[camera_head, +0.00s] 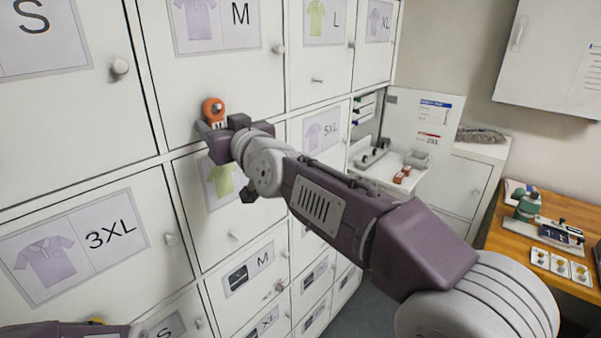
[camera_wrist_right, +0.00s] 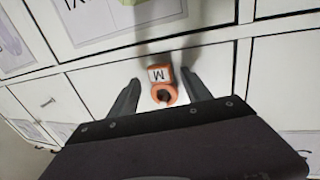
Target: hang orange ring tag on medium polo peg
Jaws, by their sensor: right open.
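The orange ring tag (camera_head: 214,110) is in front of the lower part of the white door with the lavender polo and "M" label (camera_head: 216,22). My right gripper (camera_head: 222,125) is open at the tag. Its two fingers (camera_wrist_right: 162,88) stand on either side of the tag, with visible gaps. The tag is close to the door; whether its ring is around a peg cannot be told. Only part of my left arm shows at the bottom left; its fingers are not visible.
Neighbouring locker doors carry size labels and round knobs, such as the S door's knob (camera_head: 120,67) and the M door's knob (camera_head: 280,48). An open compartment (camera_head: 390,165) with small red items is right of centre. A wooden bench (camera_head: 540,235) stands at the right.

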